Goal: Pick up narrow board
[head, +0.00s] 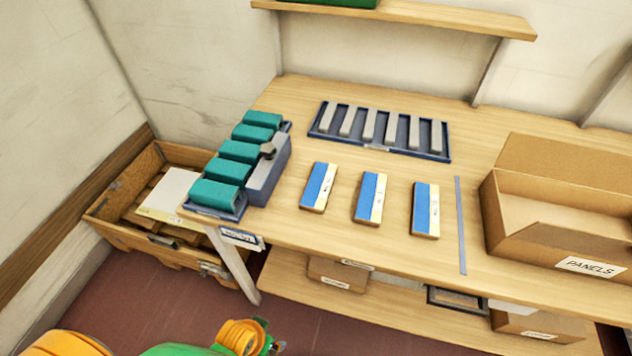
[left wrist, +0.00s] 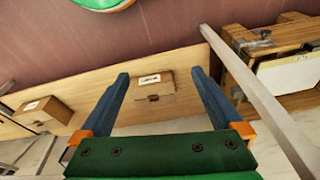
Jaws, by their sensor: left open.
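Three similar boards with blue, white and cream stripes lie apart on the wooden table in the head view: a left board (head: 318,187), a middle board (head: 369,198) and a right board (head: 425,209). I cannot clearly tell which is the narrow one. My left gripper (left wrist: 160,75) is open and empty in the left wrist view, with a small cardboard box on the lower shelf visible between its blue fingers. Its fingers do not show in the head view, only green and orange parts of my arm at the bottom left. My right gripper is out of view.
A blue tray (head: 433,156) of grey bars lies behind the boards. Teal blocks (head: 238,152) and a grey box (head: 266,180) stand at the table's left end. A flat grey-blue strip (head: 461,225) separates the boards from an open PANELS carton (head: 550,231). A wooden crate (head: 108,207) stands left.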

